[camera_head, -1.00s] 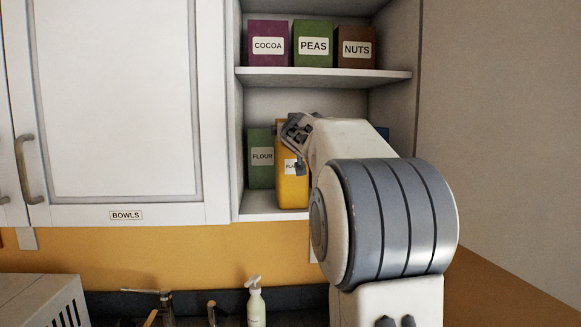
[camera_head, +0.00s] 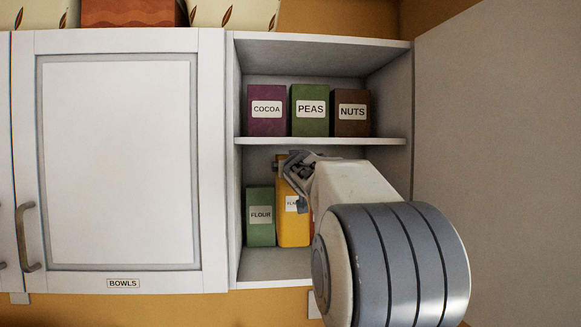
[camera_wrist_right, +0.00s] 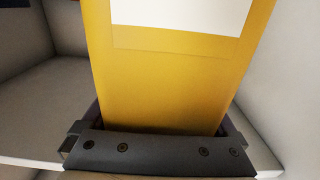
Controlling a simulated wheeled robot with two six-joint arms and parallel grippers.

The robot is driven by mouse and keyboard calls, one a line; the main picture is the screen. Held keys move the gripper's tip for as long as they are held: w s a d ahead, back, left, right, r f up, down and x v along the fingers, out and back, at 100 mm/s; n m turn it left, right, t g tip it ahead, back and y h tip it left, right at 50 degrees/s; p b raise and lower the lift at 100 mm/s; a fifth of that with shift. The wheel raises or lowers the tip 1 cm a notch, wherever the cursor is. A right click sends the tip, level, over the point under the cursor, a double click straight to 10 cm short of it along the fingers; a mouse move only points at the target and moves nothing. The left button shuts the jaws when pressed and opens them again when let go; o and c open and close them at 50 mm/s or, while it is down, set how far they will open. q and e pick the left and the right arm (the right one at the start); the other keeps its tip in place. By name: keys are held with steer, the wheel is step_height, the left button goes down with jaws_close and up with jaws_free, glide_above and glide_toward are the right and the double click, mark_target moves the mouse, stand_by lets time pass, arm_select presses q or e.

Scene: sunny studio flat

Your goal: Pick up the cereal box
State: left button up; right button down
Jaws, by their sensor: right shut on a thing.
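The yellow box (camera_head: 293,228) is in the lower compartment of the open cabinet, with a white label partly hidden; the visible letters start "FLA". My right gripper (camera_head: 297,172) is shut on its upper part, and the arm covers its right side. The box appears raised a little above the shelf floor. In the right wrist view the yellow box (camera_wrist_right: 165,85) fills the middle, held at the dark gripper (camera_wrist_right: 160,140). My left gripper is not in view.
A green FLOUR box (camera_head: 260,230) stands just left of the yellow box. COCOA (camera_head: 266,125), PEAS (camera_head: 310,128) and NUTS (camera_head: 352,128) boxes stand on the shelf (camera_head: 320,141) close above. A closed BOWLS door (camera_head: 120,160) is at left. An orange sliver shows behind my arm.

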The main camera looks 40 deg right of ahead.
steer(key=s+d+p, duration=0.2)
steer(key=s+p, duration=0.3)
steer(key=s, duration=1.3)
steer(key=shift+s+d+f+p, duration=0.15)
steer(key=shift+s+d+p, duration=0.15)
steer(key=shift+s+p, duration=0.05)
